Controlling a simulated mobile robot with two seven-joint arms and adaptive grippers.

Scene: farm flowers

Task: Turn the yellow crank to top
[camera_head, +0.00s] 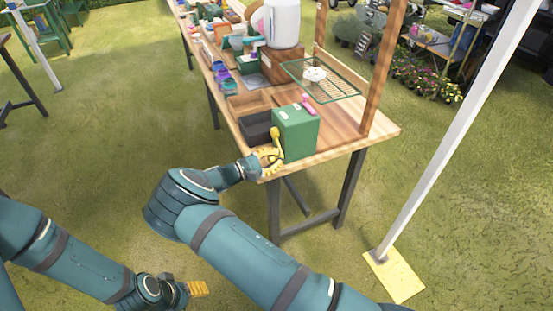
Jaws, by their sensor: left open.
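The yellow crank (275,133) is on the left face of a green box (298,132) at the near corner of the wooden table. Its yellow knob shows at the upper end, above a dark arm. My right gripper (267,159), with yellow ridged fingers, is at the lower part of the crank, close against the box's side. Whether its fingers touch or grip the crank is too small to tell. My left gripper (197,288), also with yellow fingers, is low over the grass at the bottom, far from the crank, open and empty.
The wooden table (385,134) also holds a dark tray (257,127) beside the box, a wire rack (335,82) and a white container (281,22). A white pole (455,130) stands at the right on a yellow base. Grass around the table is open.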

